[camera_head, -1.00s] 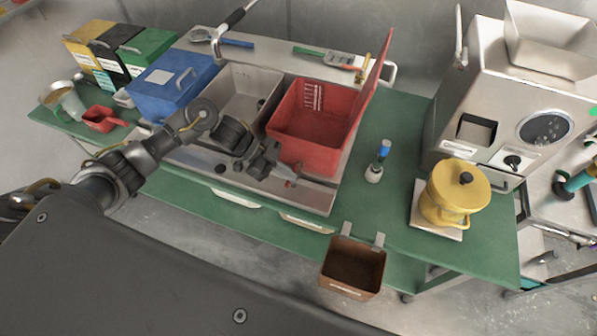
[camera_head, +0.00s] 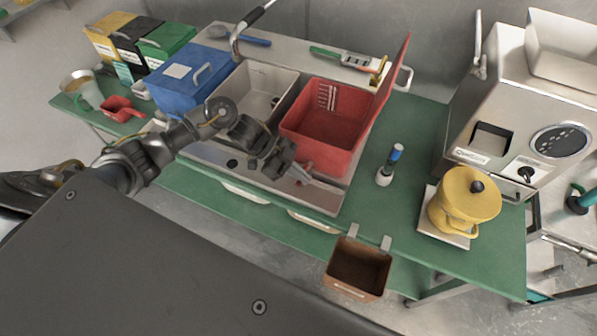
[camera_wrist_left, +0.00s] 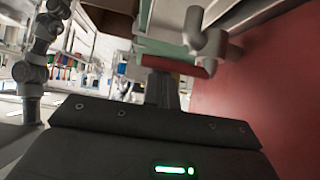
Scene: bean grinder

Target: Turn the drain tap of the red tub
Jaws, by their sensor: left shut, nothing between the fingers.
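The red tub (camera_head: 318,155) stands in the right basin of the sink, its lid raised at the right. My left gripper (camera_head: 303,174) is shut and empty, low at the tub's front left side. In the left wrist view my shut fingers (camera_wrist_left: 164,90) point at a pale grey tap (camera_wrist_left: 206,42) beside the tub's red wall (camera_wrist_left: 270,85). A red bar, apparently the tap's handle (camera_wrist_left: 180,66), lies just past the fingertips. I cannot tell whether they touch. In the head view my gripper hides the tap. My right gripper is not in view.
A steel basin (camera_head: 262,82) is behind my left forearm. A blue-capped bottle (camera_head: 386,172) stands right of the tub. A yellow pot (camera_head: 462,200) and a brown bin (camera_head: 357,268) are farther right and in front. A blue box (camera_head: 187,90) is at the left.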

